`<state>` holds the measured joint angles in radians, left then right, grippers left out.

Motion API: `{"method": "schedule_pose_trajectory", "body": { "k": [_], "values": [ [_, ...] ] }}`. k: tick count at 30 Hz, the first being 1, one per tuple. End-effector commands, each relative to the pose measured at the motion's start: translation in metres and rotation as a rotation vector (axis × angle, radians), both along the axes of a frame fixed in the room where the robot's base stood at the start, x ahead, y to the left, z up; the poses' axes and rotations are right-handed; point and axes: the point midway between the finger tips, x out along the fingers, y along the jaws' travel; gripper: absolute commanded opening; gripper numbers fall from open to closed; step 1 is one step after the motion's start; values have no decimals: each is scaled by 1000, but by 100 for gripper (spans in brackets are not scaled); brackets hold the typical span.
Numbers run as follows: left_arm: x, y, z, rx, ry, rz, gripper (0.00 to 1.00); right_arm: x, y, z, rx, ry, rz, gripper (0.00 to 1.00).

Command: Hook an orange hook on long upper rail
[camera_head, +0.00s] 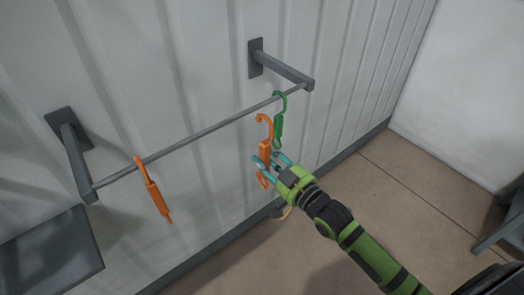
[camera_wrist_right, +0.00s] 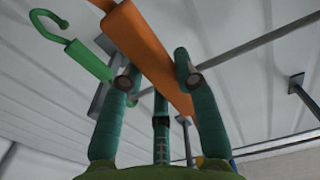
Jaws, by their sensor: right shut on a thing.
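A long grey rail (camera_head: 215,127) runs along the wall between two brackets. My right gripper (camera_head: 268,163) is shut on an orange hook (camera_head: 265,145), holding it upright by its body. The hook's curved top appears just below the rail near its right end; I cannot tell if they touch. In the right wrist view the held hook's orange body (camera_wrist_right: 150,52) crosses between the fingers (camera_wrist_right: 158,78), its top out of frame. A green hook (camera_head: 278,126) hangs on the rail just right of it. My left gripper is not in view.
Another orange hook (camera_head: 156,197) hangs tilted near the rail's left end. Brackets (camera_head: 282,68) (camera_head: 75,155) jut from the ribbed white wall. The rail's middle stretch is free. A dark grey panel (camera_head: 50,258) is at lower left, and grey furniture (camera_head: 502,228) stands at far right.

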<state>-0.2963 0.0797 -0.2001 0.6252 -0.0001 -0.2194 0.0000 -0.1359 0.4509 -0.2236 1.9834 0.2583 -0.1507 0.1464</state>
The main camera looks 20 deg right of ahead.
Motion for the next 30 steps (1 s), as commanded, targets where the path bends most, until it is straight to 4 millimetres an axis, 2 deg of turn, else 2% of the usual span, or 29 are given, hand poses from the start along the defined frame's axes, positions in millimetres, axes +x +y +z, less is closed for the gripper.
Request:
{"method": "schedule_pose_trajectory", "body": {
  "k": [18, 30],
  "values": [
    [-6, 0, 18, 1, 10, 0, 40, -41, -15, 2, 0, 0, 1, 0],
    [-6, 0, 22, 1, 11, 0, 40, -56, -20, 1, 1, -2, 1, 0]
  ]
}}
